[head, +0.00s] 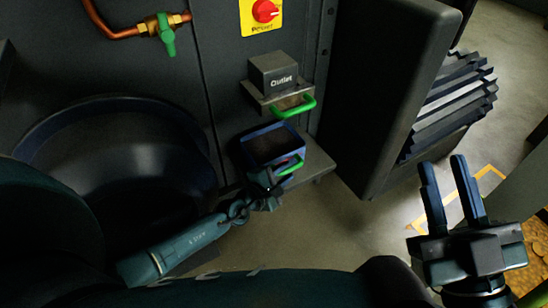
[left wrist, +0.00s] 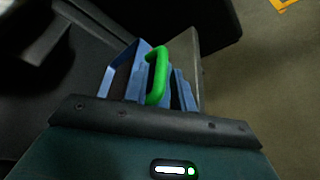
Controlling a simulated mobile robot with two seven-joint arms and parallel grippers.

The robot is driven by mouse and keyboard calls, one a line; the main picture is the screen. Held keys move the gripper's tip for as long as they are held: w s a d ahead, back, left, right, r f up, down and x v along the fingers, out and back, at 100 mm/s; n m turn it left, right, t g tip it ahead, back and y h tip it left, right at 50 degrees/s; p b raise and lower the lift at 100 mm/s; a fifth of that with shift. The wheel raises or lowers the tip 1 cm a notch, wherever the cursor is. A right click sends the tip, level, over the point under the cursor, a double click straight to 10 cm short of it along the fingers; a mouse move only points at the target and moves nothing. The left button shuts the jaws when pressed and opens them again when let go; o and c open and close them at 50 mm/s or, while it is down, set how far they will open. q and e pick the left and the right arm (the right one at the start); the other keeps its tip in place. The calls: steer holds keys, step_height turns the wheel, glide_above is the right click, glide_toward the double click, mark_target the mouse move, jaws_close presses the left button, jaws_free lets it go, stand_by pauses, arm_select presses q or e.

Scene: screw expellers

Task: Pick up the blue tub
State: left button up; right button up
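The blue tub (head: 261,147) stands upright on a low grey ledge below the outlet, with a dark inside and a green handle (head: 291,167) on its near side. My left gripper (head: 277,176) is at this handle, low in front of the tub. In the left wrist view the green handle (left wrist: 158,72) stands right before the gripper, with the tub's blue rim (left wrist: 118,72) to its left. The fingertips blend with the blue tub, so I cannot tell whether they grip the handle. My right gripper (head: 448,183) is open and empty at the right, away from the tub.
The outlet box (head: 274,75) with its own green handle (head: 294,106) is just above the tub. A large dark round bin (head: 110,150) stands left. A dark machine panel (head: 385,90) rises to the right. Clear floor (head: 320,225) lies in front.

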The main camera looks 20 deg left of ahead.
arm_select(q)
steer(key=x, duration=0.1)
steer(key=b+x, duration=0.1)
steer(key=x, duration=0.1)
steer(key=shift+s+f, duration=0.1)
steer(key=shift+f, duration=0.1)
steer(key=shift+w+d, duration=0.1)
steer(key=shift+w, duration=0.25)
arm_select(e)
step_height(320, 180, up, 2)
steer(key=shift+s+d+r+n+y, duration=0.1)
steer(key=shift+n+y, duration=1)
steer(key=shift+n, duration=0.1)
arm_select(q)
jaws_close()
steer(key=shift+r, duration=0.1)
